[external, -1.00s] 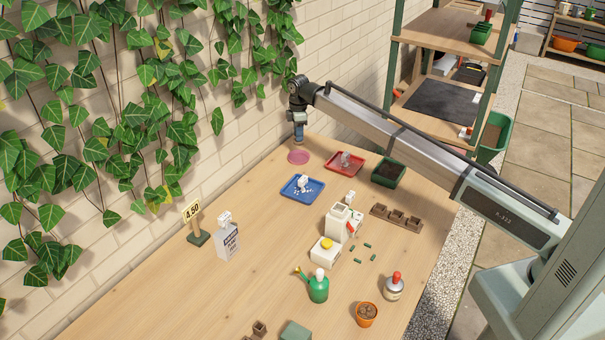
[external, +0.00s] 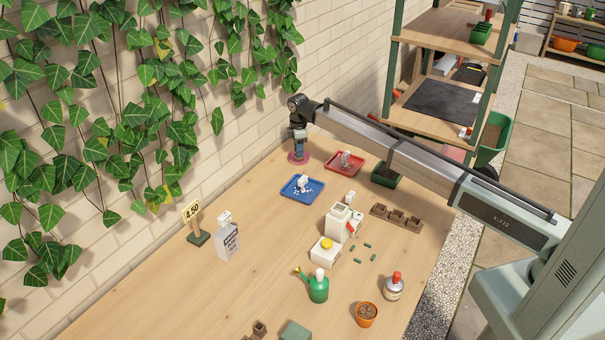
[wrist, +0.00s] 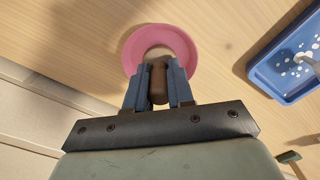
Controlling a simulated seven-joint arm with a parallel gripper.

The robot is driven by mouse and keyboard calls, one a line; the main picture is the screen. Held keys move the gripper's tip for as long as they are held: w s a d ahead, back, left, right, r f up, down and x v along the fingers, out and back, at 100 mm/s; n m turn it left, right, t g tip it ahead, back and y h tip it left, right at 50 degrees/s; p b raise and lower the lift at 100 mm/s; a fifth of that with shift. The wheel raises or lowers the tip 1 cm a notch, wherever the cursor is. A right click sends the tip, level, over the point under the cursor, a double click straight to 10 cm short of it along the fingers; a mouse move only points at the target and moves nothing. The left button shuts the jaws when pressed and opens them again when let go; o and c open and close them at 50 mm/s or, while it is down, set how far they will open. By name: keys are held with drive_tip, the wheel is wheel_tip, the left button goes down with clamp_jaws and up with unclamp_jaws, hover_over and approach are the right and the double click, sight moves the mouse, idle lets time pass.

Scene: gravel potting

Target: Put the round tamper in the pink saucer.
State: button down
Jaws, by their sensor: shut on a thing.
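The pink saucer (external: 290,159) lies on the table near the wall at the far end. It also shows in the wrist view (wrist: 183,39) as a pink ring around a pale centre. My gripper (external: 298,154) is low over the saucer. In the wrist view my gripper (wrist: 159,72) has its two blue fingers shut on a brown, rounded piece, the round tamper (wrist: 158,84). The tamper's lower end is hidden, so I cannot tell whether it touches the saucer.
A blue tray (external: 301,197) with white bits stands close in front of the saucer, and a red tray (external: 331,167) is to its right. A dark green planter (external: 386,182) stands farther right. The brick wall (external: 240,135) is close on the left.

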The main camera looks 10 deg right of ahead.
drive_tip(key=c, duration=1)
unclamp_jaws()
wheel_tip(320, 180, up, 12)
drive_tip(key=shift+r, duration=0.1)
